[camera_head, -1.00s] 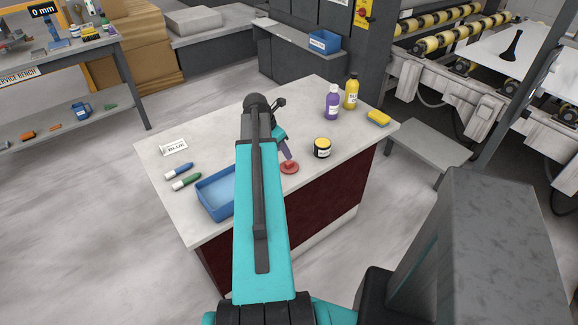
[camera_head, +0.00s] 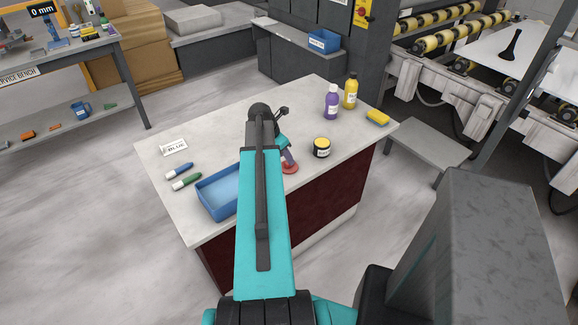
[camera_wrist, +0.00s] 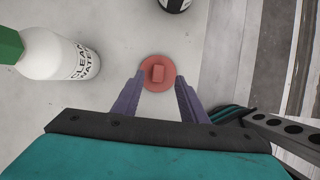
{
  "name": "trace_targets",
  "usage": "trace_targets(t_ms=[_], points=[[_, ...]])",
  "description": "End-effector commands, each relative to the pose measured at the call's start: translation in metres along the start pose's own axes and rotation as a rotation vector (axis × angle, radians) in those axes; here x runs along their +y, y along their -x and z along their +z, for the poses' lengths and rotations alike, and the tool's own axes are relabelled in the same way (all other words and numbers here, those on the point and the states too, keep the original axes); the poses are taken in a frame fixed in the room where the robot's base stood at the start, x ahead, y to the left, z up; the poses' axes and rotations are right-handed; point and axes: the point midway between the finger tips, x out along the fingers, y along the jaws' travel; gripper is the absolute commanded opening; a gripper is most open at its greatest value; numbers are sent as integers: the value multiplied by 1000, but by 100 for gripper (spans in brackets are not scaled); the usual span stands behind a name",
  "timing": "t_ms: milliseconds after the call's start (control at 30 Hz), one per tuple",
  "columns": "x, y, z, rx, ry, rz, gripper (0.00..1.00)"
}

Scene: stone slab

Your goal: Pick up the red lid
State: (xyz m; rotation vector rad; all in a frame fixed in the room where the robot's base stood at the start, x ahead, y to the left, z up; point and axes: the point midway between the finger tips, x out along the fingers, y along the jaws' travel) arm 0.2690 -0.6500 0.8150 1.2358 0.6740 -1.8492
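The red lid (camera_head: 290,169) lies flat on the stone slab (camera_head: 235,135), near the slab's front edge. In the wrist view the lid (camera_wrist: 171,70) is a red disc with a raised block-like knob in its middle. My gripper (camera_head: 288,159) is over the lid, and its purple fingers partly cover it in the head view. In the wrist view my gripper (camera_wrist: 160,82) is open, with one finger on each side of the knob and a gap between. I cannot tell whether the fingertips touch the lid.
A white bottle with a green cap (camera_wrist: 60,55) stands left of my gripper in the wrist view. A yellow-lidded jar (camera_head: 322,148) is right of the lid. A blue tray (camera_head: 215,195), two markers (camera_head: 183,176), a purple bottle (camera_head: 331,103) and a yellow bottle (camera_head: 351,93) are also there.

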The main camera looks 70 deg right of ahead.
Motion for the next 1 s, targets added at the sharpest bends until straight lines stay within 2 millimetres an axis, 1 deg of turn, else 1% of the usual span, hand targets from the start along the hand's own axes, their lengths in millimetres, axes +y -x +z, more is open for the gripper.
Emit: trace_targets(t_ms=[333,500,1000], points=[[2,-30,-1,1,1,-1,39],[3,-40,-2,0,1,1,39],[3,-41,-2,0,1,1,39]])
